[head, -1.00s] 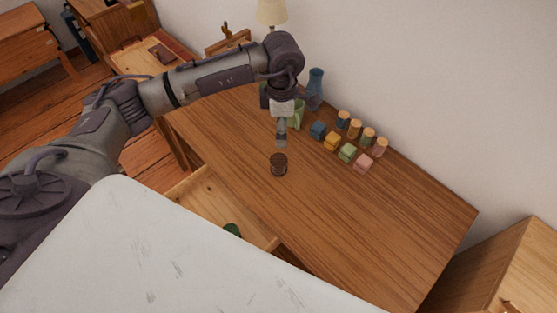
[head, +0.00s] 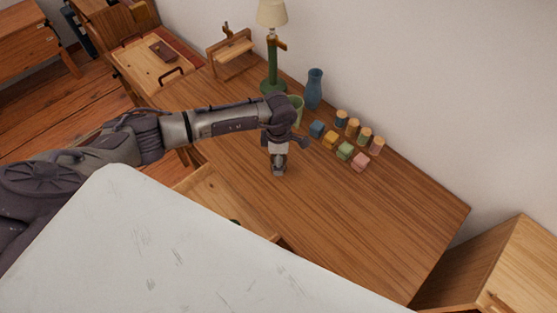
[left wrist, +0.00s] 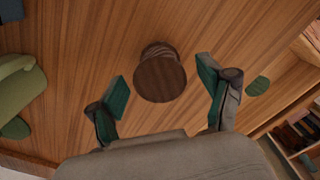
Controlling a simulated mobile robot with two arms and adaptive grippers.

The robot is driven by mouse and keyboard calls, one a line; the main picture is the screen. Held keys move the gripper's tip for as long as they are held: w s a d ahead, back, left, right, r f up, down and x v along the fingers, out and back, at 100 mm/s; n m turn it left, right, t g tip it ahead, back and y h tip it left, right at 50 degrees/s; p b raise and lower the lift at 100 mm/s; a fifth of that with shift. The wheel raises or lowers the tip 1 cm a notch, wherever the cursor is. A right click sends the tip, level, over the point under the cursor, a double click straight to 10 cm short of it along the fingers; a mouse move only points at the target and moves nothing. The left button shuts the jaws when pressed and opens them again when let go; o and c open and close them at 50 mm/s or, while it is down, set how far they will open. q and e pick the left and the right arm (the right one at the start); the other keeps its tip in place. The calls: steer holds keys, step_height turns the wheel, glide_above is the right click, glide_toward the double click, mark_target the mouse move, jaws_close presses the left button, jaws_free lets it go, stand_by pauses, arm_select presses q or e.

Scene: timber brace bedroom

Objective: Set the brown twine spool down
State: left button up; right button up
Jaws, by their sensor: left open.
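The brown twine spool (left wrist: 160,78) stands upright on the wooden desk (left wrist: 110,35), seen from above in the left wrist view. My left gripper (left wrist: 163,90) is open, with its green-padded fingers apart on either side of the spool and visible gaps between. In the head view, my left gripper (head: 279,170) is low over the desk and hides most or all of the spool. My right gripper is not in view.
An open drawer (head: 215,192) lies in front. The desk's right part is clear.

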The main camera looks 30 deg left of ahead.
arm_select(q)
steer(key=shift+f, duration=0.2)
steer(key=c, duration=1.3)
steer(key=shift+r, duration=0.1)
